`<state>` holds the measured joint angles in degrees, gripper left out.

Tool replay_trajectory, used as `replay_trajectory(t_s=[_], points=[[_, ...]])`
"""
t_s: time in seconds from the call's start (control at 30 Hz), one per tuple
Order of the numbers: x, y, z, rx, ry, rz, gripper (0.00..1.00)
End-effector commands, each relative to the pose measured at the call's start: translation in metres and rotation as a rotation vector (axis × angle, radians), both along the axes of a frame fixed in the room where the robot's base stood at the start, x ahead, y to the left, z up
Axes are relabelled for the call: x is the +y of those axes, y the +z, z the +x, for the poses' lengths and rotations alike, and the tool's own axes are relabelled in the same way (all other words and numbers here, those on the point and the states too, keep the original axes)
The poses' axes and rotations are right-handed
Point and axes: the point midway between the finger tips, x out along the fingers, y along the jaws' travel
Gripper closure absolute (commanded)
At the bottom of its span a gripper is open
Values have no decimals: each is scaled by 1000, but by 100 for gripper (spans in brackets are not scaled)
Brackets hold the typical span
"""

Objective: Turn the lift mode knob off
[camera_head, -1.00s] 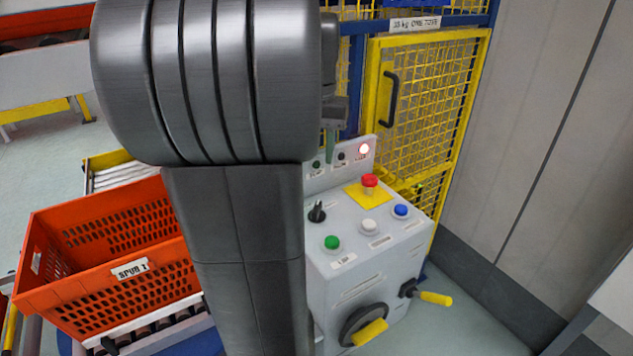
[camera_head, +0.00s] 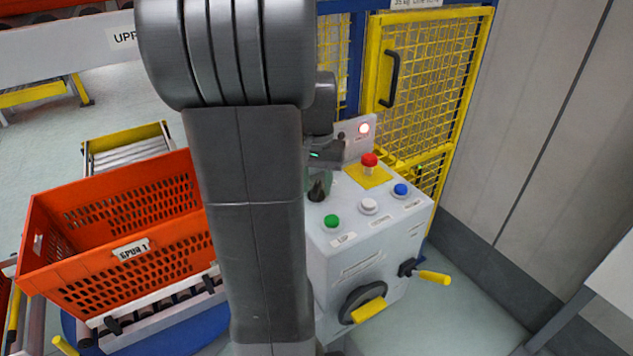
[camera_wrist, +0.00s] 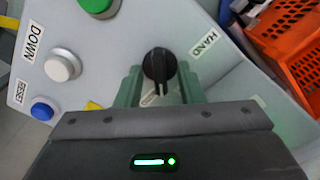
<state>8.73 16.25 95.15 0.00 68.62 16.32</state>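The black knob (camera_wrist: 158,65) is on the sloped top of the light grey control box (camera_head: 345,265). In the wrist view it has a raised grip bar, with a HAND label (camera_wrist: 203,44) to its upper right. In the head view the knob (camera_head: 317,190) is partly covered by my arm and gripper. My gripper (camera_wrist: 160,84) has two green fingers, one on each side of the knob, with the knob between them. The fingers stand apart. I cannot tell whether they touch it.
A green button (camera_head: 331,221), a white button (camera_head: 368,206), a blue button (camera_head: 401,190) and a red emergency button (camera_head: 369,163) are near the knob. An orange tote (camera_head: 110,235) stands left. A yellow mesh door (camera_head: 425,90) is behind.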

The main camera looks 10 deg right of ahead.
Motion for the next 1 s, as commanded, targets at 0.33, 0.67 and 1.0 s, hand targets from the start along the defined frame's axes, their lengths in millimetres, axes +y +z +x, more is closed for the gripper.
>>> replay_trajectory(t_s=[0.33,0.67,1.0], points=[[0,0,0,0,0,0,91],[0,1,0,-1,15,0,100],[0,2,0,-1,184,0,100]])
